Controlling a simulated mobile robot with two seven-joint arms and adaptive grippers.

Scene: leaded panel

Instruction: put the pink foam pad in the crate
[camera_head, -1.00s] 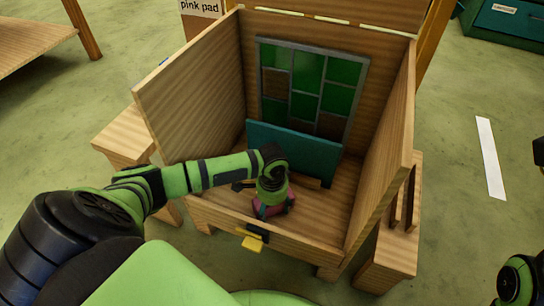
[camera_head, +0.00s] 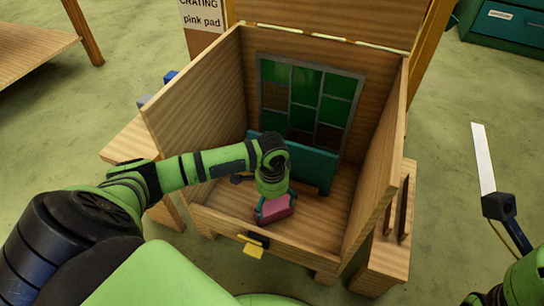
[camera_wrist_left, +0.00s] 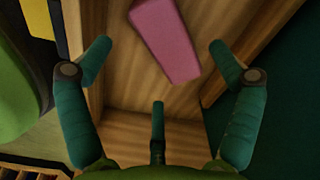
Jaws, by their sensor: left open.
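The pink foam pad (camera_head: 275,208) is inside the wooden crate (camera_head: 190,95), low down near its front wall. My left gripper (camera_head: 274,200) reaches down into the crate just above the pad and partly covers it. In the left wrist view the pad (camera_wrist_left: 166,38) shows as a tilted pink block beyond the open fingers (camera_wrist_left: 160,52), with wood visible around it. The fingers are spread and apart from it in that view. Whether the pad rests flat on the crate floor is hard to tell.
A leaded panel with green panes (camera_head: 306,100) stands against the crate's back wall, with a teal board (camera_head: 312,165) in front. The crate's raised lid (camera_head: 330,20) is behind. A sign (camera_head: 203,18) reads "CRATING pink pad".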

